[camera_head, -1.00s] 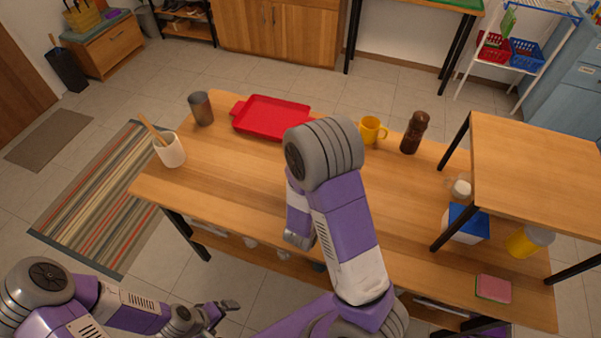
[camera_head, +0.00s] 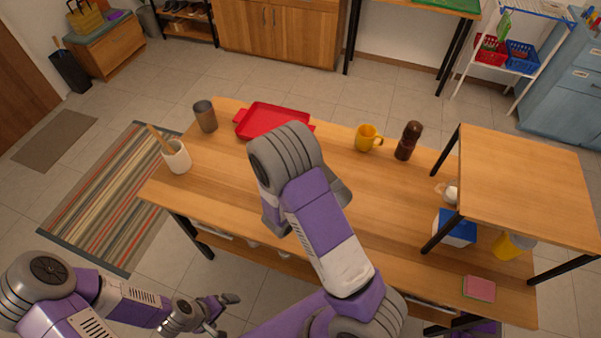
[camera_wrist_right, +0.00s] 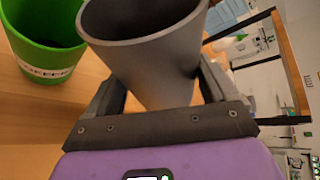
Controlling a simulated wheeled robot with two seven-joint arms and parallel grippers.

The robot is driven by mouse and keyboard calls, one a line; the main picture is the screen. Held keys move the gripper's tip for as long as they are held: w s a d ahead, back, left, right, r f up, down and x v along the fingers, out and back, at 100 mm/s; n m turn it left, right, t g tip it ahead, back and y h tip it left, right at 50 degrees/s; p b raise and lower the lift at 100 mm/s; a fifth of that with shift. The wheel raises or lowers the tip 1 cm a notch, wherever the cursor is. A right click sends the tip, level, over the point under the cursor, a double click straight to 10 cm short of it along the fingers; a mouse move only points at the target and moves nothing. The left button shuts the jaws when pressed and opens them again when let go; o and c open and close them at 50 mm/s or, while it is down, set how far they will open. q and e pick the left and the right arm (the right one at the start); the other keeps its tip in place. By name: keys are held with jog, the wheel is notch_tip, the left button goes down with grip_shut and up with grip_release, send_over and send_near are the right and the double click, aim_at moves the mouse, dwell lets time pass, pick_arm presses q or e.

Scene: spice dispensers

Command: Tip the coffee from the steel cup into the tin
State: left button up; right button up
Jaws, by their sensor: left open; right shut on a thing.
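In the right wrist view a plain grey steel cup (camera_wrist_right: 150,60) sits between the fingers of my right gripper (camera_wrist_right: 158,88), which is shut on it. The cup's mouth is at the top of that view; I see no coffee in the visible part. A green tin (camera_wrist_right: 45,58) with a white label and dark inside stands on the wooden top, just left of the cup. I cannot tell how far the cup is tilted. In the head view my right arm hides the tin and most of the right gripper. My left gripper (camera_head: 222,312) is open and empty, off the table's front left.
On the table (camera_head: 385,215) stand a metal tumbler (camera_head: 205,117), a white utensil pot (camera_head: 177,157), a red tray (camera_head: 270,119), a yellow mug (camera_head: 366,139) and a brown mill (camera_head: 408,141). A raised shelf (camera_head: 525,185) covers the right end; a pink sponge (camera_head: 479,289) lies in front.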

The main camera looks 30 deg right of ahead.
jog(key=shift+r+n+p, duration=0.3)
jog(key=shift+r+p, duration=0.15)
jog(key=shift+p, duration=0.2)
jog(key=shift+w+g+h, duration=0.1)
jog(key=shift+g+h, duration=0.2)
jog(key=shift+r, duration=0.15)
jog(key=shift+r+n+p, duration=0.15)
jog(key=shift+n+p, duration=0.15)
jog(key=shift+p, duration=0.1)
jog(key=shift+r, duration=0.15)
jog(key=shift+a+n+g, duration=0.1)
jog(key=shift+n+g, duration=0.2)
jog(key=shift+r+h+p, duration=0.2)
jog(key=shift+h+p, duration=0.1)
jog(key=shift+p, duration=0.1)
jog(key=shift+w+r+n, duration=0.1)
jog(key=shift+r+n, duration=0.1)
jog(key=shift+n, duration=0.1)
jog(key=shift+w+r+p, duration=0.15)
jog(key=shift+p, duration=0.4)
